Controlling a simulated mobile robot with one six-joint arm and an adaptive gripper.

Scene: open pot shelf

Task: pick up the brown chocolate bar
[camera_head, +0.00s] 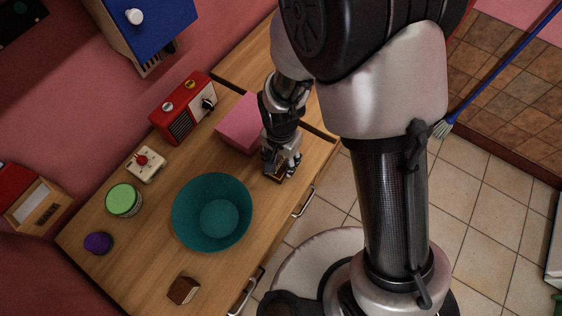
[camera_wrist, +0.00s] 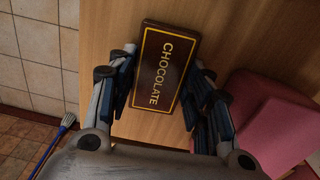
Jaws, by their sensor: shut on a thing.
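The brown chocolate bar (camera_wrist: 160,68) has yellow lettering and a yellow border. In the wrist view it lies between the two fingers of my gripper (camera_wrist: 157,90), with its face toward the camera. The fingers are shut on its long sides. In the head view my gripper (camera_head: 281,168) is low over the front edge of the wooden counter, and only a small part of the bar (camera_head: 277,178) shows beneath the fingers. I cannot tell whether the bar touches the counter.
A pink box (camera_head: 238,124) stands close beside my gripper. A teal bowl (camera_head: 185,228), a red radio (camera_head: 180,112), a green-lidded jar (camera_head: 122,199), a purple item (camera_head: 98,243) and a small brown box (camera_head: 184,290) are on the counter (camera_head: 140,270). Drawer handles (camera_head: 304,203) line its front.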

